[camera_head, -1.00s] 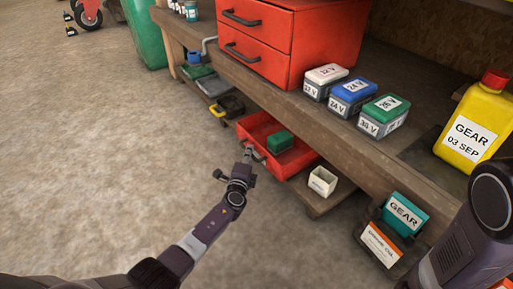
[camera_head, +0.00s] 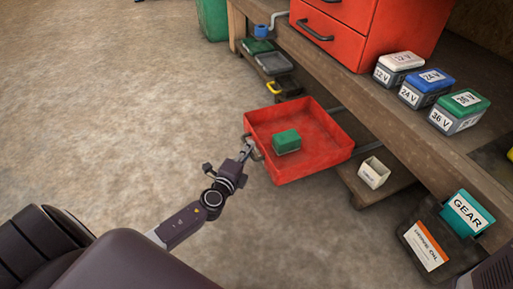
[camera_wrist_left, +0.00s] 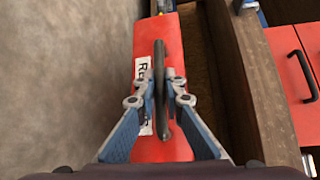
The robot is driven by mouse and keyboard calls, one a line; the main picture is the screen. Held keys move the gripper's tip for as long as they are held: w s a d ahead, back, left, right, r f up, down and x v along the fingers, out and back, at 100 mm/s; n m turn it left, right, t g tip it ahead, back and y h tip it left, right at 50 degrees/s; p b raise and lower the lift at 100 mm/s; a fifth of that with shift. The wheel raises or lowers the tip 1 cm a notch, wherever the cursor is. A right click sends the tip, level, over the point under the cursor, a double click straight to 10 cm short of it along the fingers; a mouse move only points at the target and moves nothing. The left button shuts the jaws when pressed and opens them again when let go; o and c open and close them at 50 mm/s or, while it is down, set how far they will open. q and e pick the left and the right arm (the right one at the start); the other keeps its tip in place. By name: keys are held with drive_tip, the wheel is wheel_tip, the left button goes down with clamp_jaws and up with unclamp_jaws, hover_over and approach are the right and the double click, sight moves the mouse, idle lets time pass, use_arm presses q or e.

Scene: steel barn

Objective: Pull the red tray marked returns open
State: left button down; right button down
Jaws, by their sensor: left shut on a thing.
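The red tray (camera_head: 318,152) stands well out from under the wooden bench in the head view, with a green box (camera_head: 286,141) lying in it. Its front carries a dark handle (camera_wrist_left: 159,58) and a white label (camera_wrist_left: 142,70), partly hidden, with "Re" readable in the left wrist view. My left gripper (camera_head: 246,151) is at the tray's front and shut on the handle; in the left wrist view its fingers (camera_wrist_left: 161,88) close from both sides of the handle. My right gripper is out of view.
The wooden bench (camera_head: 385,125) bears a red drawer cabinet (camera_head: 345,28) and several labelled battery boxes. A small white box (camera_head: 374,172) sits on the low shelf right of the tray. A GEAR bin (camera_head: 466,213) is at lower right. The floor left of the tray is clear.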

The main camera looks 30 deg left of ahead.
use_arm(q)
drive_tip(key=shift+s+a, duration=0.15)
drive_tip(key=shift+s, duration=0.15)
drive_tip(key=c, duration=2)
unclamp_jaws()
drive_tip(key=shift+s, duration=0.1)
drive_tip(key=s, duration=0.4)
drive_tip(key=s+d+r, duration=0.1)
drive_tip(key=s, duration=0.6)
drive_tip(key=shift+s+d+r, duration=0.25)
drive_tip(key=shift+s+r, duration=0.05)
